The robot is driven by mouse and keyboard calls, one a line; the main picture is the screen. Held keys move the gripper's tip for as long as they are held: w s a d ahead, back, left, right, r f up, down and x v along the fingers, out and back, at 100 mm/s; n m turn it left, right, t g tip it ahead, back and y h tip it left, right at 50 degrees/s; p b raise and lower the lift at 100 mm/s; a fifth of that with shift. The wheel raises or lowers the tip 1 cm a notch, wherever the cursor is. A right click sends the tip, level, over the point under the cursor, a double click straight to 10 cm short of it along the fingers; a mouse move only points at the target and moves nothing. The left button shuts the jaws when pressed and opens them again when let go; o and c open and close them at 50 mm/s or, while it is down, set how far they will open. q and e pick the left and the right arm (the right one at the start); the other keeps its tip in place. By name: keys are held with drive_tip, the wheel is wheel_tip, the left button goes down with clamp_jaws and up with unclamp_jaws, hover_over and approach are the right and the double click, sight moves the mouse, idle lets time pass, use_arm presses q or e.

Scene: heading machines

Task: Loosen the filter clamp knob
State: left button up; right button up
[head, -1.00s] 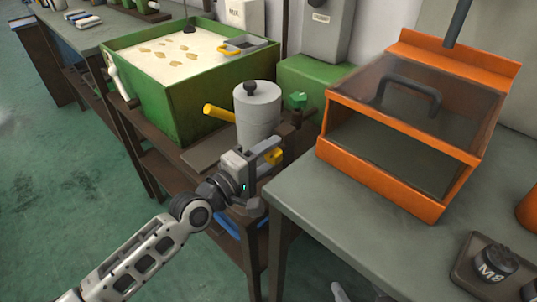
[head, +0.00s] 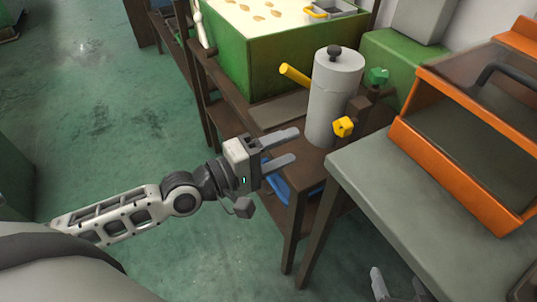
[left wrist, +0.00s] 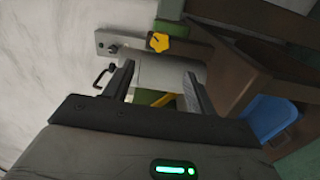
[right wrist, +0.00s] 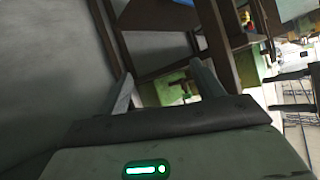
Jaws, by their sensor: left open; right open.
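The yellow knob also shows in the left wrist view (left wrist: 158,42), beyond the fingertips. My left gripper (head: 296,146) is open and empty, left of the cylinder and apart from the yellow knob. My right gripper (head: 397,276) is open and empty, low at the bottom edge beside the grey table.
A yellow handle (head: 295,75) sticks out left of the cylinder. A green knob (head: 377,76) is behind it at right. A green tub (head: 290,65) stands behind. An orange guard box (head: 470,190) is on the grey table (head: 390,200). A blue bin (head: 277,182) sits below the bench.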

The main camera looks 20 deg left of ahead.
sight(337, 128)
use_arm(q)
drive_tip(key=shift+v, duration=1.55)
drive_tip(key=x, duration=1.6)
drive_tip(key=shift+w+d, duration=0.25)
drive_tip(key=shift+w, duration=0.05)
drive_tip(key=c, duration=1)
